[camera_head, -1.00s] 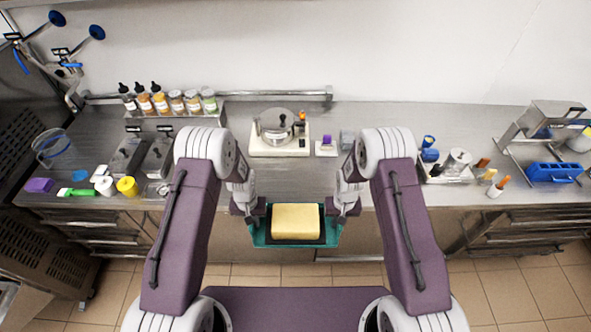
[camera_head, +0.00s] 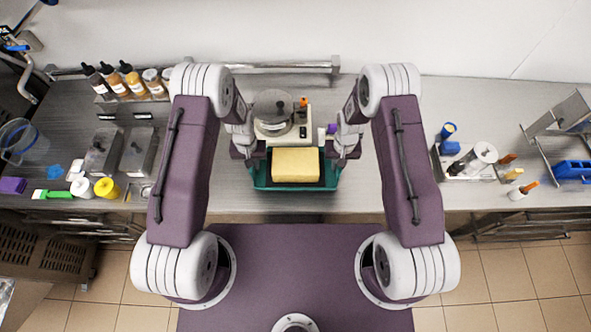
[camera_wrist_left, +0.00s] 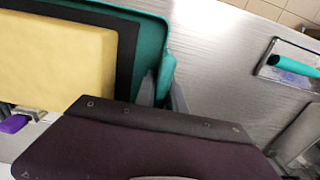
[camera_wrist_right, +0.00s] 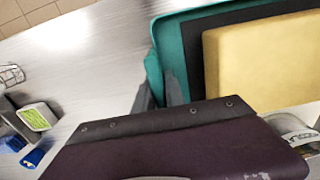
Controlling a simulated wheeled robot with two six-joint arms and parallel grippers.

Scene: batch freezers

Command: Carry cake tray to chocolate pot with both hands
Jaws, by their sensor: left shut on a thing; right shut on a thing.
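A teal cake tray (camera_head: 295,187) with a black liner holds a rectangular yellow cake (camera_head: 295,164). It looks level, at the front part of the counter; I cannot tell whether it touches the surface. My left gripper (camera_head: 254,157) is shut on its left side and my right gripper (camera_head: 339,157) on its right side. The tray's rim also shows in the left wrist view (camera_wrist_left: 152,45) and the right wrist view (camera_wrist_right: 168,40).
Bottles and jars (camera_head: 118,80) stand on a rack at the back left, with lidded containers (camera_head: 104,152) before it. A caddy (camera_head: 470,162) with a white cylinder is at the right. A blue box (camera_head: 574,170) sits far right.

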